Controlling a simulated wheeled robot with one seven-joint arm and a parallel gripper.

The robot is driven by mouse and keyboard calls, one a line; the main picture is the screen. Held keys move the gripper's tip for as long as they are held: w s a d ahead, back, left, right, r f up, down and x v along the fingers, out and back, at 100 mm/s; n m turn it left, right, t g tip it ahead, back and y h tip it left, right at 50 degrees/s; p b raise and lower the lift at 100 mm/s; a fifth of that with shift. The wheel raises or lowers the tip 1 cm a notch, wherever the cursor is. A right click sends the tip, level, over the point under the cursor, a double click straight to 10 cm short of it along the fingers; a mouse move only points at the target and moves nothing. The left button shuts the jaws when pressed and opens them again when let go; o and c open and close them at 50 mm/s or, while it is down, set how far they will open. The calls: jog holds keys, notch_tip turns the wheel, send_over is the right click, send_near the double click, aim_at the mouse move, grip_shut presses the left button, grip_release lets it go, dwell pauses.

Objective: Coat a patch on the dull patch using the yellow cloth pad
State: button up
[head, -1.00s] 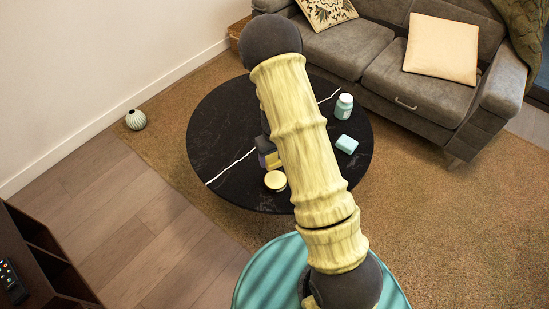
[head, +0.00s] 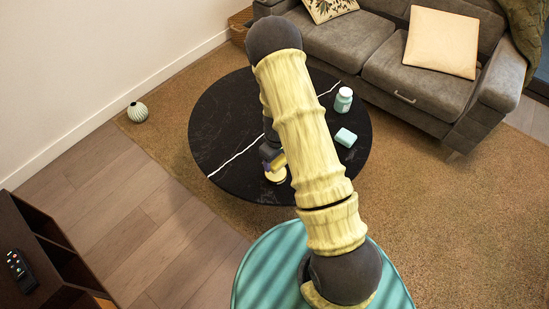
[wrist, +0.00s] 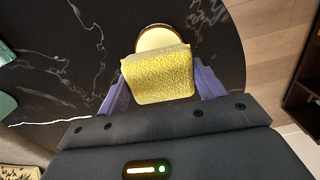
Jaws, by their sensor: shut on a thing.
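The yellow cloth pad (wrist: 157,75) is a rough, textured block between the purple fingers of my gripper (wrist: 161,90) in the wrist view. My gripper (head: 270,154) is shut on it, low over the black table in the head view. A round cream tin with a golden rim (wrist: 157,38) lies just beyond the pad. The pad covers the tin's near part in the wrist view, and I cannot tell whether they touch. The tin also shows in the head view (head: 276,176), partly covered by my gripper. I cannot make out a dull patch.
The round black marble table (head: 225,125) carries a teal-labelled jar (head: 343,99) and a teal block (head: 346,138) at its right. A grey sofa (head: 350,45) stands behind. A teal round surface (head: 262,275) is in front. The table's left part is clear.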

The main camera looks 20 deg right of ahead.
jog(key=shift+f+b, duration=1.6)
jog(key=shift+f, duration=0.6)
jog(key=shift+f+b, duration=0.35)
jog(key=shift+f, duration=0.3)
dwell(0.8)
jog(key=shift+r+p, duration=2.95)
jog(key=shift+r, duration=0.65)
jog(key=shift+w+r+m, duration=0.2)
jog(key=shift+r+m, duration=0.1)
jog(key=shift+r, duration=0.2)
notch_tip(320, 180, up, 11)
jog(key=w+m+p, duration=0.2)
jog(key=m, duration=0.4)
notch_tip(320, 180, up, 9)
jog(key=p, duration=1.8)
send_over(276, 165)
jog(key=w, duration=0.2)
jog(key=shift+w+d+f, duration=0.15)
jog(key=shift+w+d, duration=0.05)
jog(key=shift+d, duration=0.1)
